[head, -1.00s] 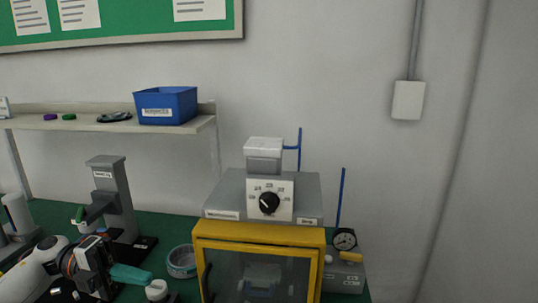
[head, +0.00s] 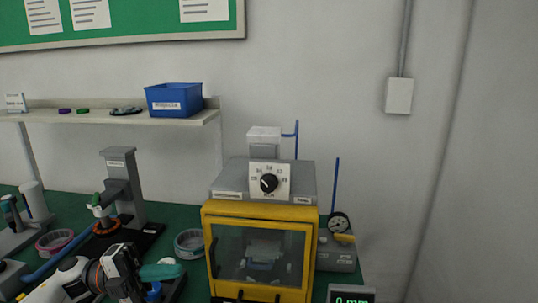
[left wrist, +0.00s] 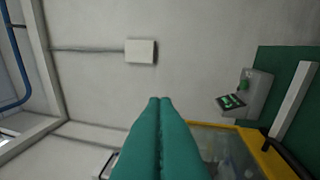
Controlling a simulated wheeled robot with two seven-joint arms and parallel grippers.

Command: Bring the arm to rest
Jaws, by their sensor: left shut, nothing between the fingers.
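My left gripper (head: 162,271) has teal fingers and sits low at the left of the head view, in front of the bench and left of the yellow-framed cabinet. In the left wrist view its fingers (left wrist: 159,101) lie together with nothing between them. They point toward the bare wall and a grey wall box (left wrist: 141,51). My right gripper is not in view.
The yellow-framed cabinet (head: 207,250) with a dial stands mid-bench. A grey press stand (head: 122,180), a tape roll (head: 190,242) and a gauge unit (head: 337,255) are around it. A shelf (head: 180,119) holds a blue bin (head: 174,98). A display (head: 350,294) reads "0 mm".

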